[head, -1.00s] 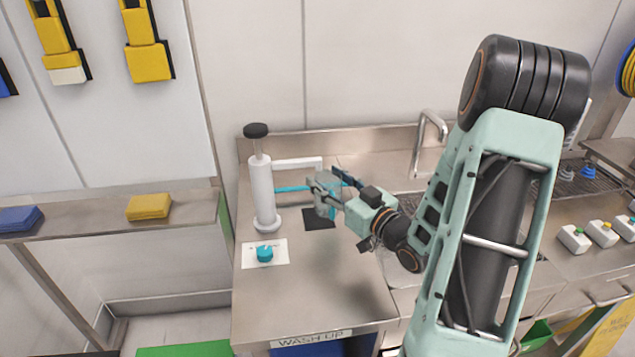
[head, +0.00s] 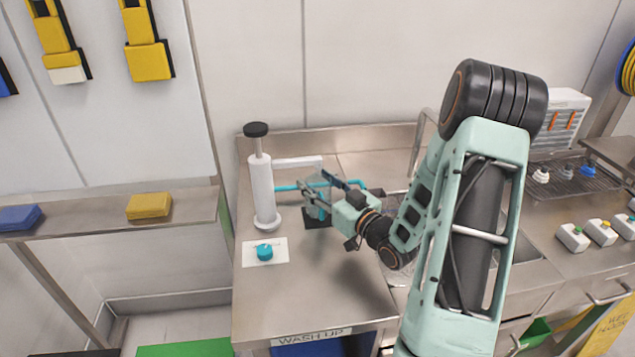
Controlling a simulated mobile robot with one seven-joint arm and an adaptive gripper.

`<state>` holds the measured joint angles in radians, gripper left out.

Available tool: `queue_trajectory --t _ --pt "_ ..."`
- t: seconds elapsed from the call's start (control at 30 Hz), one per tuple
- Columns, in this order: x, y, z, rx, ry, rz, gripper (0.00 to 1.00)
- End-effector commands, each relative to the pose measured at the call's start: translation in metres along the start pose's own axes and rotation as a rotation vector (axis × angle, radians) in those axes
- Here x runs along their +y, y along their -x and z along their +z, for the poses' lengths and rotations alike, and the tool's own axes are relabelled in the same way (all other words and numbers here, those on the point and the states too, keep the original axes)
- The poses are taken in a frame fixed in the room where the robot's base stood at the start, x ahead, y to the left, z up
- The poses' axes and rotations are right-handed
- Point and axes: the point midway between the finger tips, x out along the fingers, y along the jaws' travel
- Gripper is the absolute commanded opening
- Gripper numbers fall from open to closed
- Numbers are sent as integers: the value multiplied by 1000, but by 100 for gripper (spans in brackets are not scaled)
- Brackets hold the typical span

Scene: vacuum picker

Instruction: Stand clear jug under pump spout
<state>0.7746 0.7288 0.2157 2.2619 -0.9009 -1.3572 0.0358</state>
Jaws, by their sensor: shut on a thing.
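The white pump (head: 262,190) with a black knob stands on the steel counter, and its white spout (head: 298,162) points right. My gripper (head: 318,196) is shut on the clear jug (head: 320,209), which is faint and mostly hidden by the fingers. The jug is below the spout's end, over or at the black square mat (head: 312,222). I cannot tell whether its base touches the mat. A teal bar (head: 288,187) runs behind the gripper.
A teal knob (head: 265,252) sits on a white card in front of the pump. A sink with a tap (head: 419,140) lies to the right, partly behind my arm. The counter's front left (head: 290,300) is clear.

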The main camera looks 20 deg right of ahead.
Motion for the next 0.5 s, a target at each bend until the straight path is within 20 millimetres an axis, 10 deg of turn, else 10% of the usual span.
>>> queue_trajectory --t 0.5 --pt "0 0 12 0 0 0 22"
